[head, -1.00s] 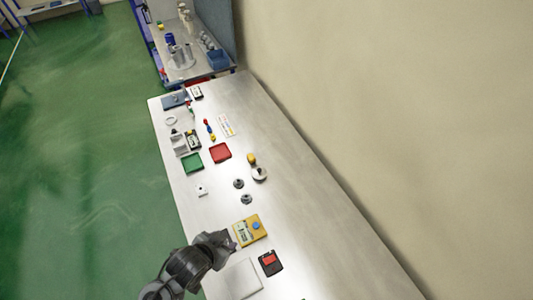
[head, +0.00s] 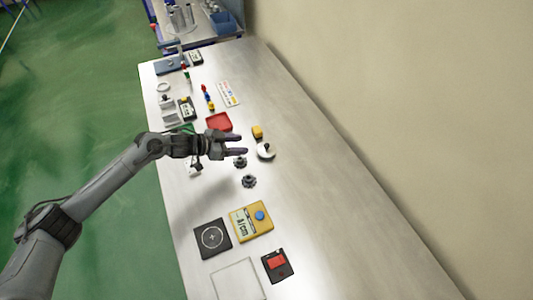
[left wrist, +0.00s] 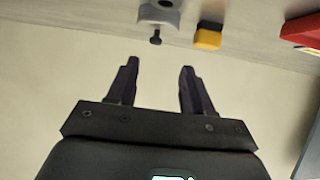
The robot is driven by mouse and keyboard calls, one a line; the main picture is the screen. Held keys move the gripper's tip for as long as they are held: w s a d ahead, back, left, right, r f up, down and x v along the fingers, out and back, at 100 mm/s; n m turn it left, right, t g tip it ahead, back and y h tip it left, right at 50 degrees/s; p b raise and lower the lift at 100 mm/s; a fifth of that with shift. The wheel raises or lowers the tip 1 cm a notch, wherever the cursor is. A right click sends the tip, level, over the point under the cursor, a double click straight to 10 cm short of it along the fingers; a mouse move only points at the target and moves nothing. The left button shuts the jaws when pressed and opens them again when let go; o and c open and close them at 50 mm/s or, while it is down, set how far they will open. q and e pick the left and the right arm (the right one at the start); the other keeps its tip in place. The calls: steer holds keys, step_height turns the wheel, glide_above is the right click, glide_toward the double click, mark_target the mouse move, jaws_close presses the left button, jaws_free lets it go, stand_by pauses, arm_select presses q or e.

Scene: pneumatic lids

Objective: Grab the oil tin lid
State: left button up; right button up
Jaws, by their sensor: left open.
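A round, pale, lid-like piece with a dark knob (head: 266,150) sits on the metal table, right of my left gripper in the head view; I take it for the oil tin lid. In the left wrist view the lid (left wrist: 158,14) is at the top edge and partly cut off, with its dark knob pointing toward the gripper. My left gripper (head: 242,145) is open and empty, its fingers pointing at the lid. In the left wrist view the gripper (left wrist: 160,66) has its fingertips short of the knob, with a gap between. My right gripper is not in view.
A yellow block (head: 257,131) stands close beside the lid. Two dark knobbed pieces (head: 249,181) lie below and left of it. A red tray (head: 219,122) is behind the gripper. A yellow meter (head: 251,221) lies nearer. The table's right side is clear.

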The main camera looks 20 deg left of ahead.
mark_target(265, 145)
arm_select(q)
steer(key=x, duration=0.9)
steer(key=shift+s+d+r, duration=0.15)
steer(key=shift+s+d, duration=0.15)
steer(key=shift+x, duration=0.75)
jaws_close()
